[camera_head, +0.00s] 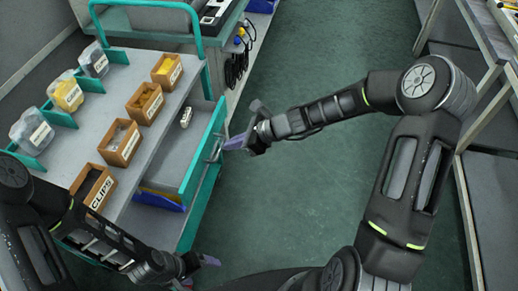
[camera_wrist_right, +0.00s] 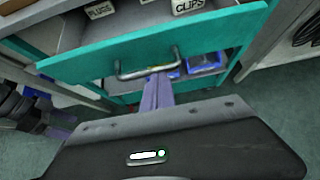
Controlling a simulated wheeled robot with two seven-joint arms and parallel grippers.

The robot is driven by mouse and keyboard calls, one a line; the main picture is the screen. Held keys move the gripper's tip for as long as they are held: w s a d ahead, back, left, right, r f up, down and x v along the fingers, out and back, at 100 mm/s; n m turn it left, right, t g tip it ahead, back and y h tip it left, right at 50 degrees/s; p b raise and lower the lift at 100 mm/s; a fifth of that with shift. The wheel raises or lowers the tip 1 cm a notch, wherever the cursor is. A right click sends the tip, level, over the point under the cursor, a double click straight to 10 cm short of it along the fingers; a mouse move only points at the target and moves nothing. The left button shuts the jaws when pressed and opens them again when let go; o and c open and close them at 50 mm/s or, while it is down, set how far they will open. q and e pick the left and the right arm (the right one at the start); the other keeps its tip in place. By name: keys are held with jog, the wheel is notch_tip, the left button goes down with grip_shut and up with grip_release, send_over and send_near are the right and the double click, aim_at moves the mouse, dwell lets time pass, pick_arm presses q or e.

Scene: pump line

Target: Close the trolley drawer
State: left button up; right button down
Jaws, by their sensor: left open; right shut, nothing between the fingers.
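The trolley (camera_head: 150,75) stands at the left, with its drawer (camera_head: 170,165) pulled out toward the aisle. The drawer has a grey inside and a teal front (camera_head: 205,150) with a metal bar handle (camera_head: 217,138). The front (camera_wrist_right: 110,60) and handle (camera_wrist_right: 135,74) also show in the right wrist view. My right gripper (camera_head: 235,142) is shut and empty, its purple fingertips close to the handle; contact cannot be told. Its fingers (camera_wrist_right: 158,85) show below the handle in the wrist view. My left gripper (camera_head: 205,260) is low, near the trolley's near corner, apart from the drawer.
Wooden boxes (camera_head: 145,102) and clear bins (camera_head: 66,95) stand on the trolley top. A small white item (camera_head: 186,117) lies by the drawer's far end. A blue bin (camera_head: 160,200) sits below. Green floor (camera_head: 300,200) is clear to the right; a metal rack (camera_head: 490,60) stands far right.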

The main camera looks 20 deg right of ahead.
aim_at(192, 144)
jog(key=w+a, duration=0.2)
jog(key=a, duration=0.1)
jog(key=w+a+p, duration=0.1)
jog(key=w+a, duration=0.1)
jog(key=a, duration=0.2)
jog(key=w+a, duration=0.3)
jog(key=a, duration=0.1)
jog(key=shift+a, duration=0.1)
jog(key=shift+w+a+r, duration=0.1)
jog(key=shift+a, duration=0.1)
